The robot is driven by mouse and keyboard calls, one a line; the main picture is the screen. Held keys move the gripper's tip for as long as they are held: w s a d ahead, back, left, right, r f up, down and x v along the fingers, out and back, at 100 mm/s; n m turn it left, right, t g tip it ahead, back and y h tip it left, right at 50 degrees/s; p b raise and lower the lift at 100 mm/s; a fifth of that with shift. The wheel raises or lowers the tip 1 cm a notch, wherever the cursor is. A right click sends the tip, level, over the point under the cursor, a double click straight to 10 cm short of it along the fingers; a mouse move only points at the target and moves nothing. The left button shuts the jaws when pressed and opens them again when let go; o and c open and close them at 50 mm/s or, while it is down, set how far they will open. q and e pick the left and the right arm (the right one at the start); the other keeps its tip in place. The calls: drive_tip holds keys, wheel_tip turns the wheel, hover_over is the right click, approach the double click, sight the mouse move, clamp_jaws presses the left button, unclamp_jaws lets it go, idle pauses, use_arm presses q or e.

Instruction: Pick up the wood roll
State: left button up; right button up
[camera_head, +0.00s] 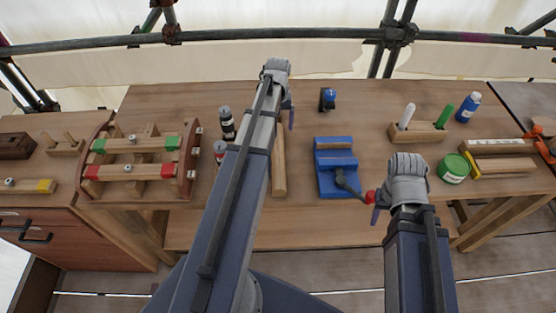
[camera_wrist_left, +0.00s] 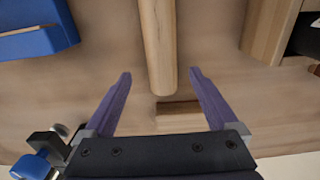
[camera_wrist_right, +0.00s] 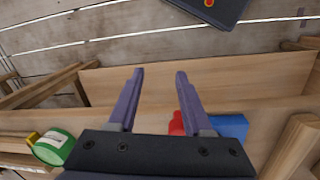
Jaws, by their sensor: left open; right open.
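The wood roll (camera_head: 279,165) is a plain, light-brown wooden cylinder lying on the workbench, partly hidden behind my left arm in the head view. In the left wrist view the roll (camera_wrist_left: 158,45) runs down from the top edge, its near end in the gap between my left fingertips (camera_wrist_left: 160,74). The fingers are open with space on both sides of the roll; the height between them cannot be told. In the head view my left gripper (camera_head: 287,110) is over the roll's far end. My right gripper (camera_wrist_right: 160,72) is open and empty near the bench's front edge.
A blue vise (camera_head: 336,170) with a red knob (camera_head: 370,196) stands right of the roll, close to my right gripper. Dark bottles (camera_head: 227,123) and a wooden rack with red and green clamps (camera_head: 133,170) stand left. A green tin (camera_head: 453,168) is at the right.

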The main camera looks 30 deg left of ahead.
use_arm(q)
wheel_tip(320, 180, down, 5)
drive_tip(key=b, duration=0.5)
drive_tip(key=shift+s+a+f, duration=0.1)
drive_tip(key=shift+c, duration=0.4)
clamp_jaws()
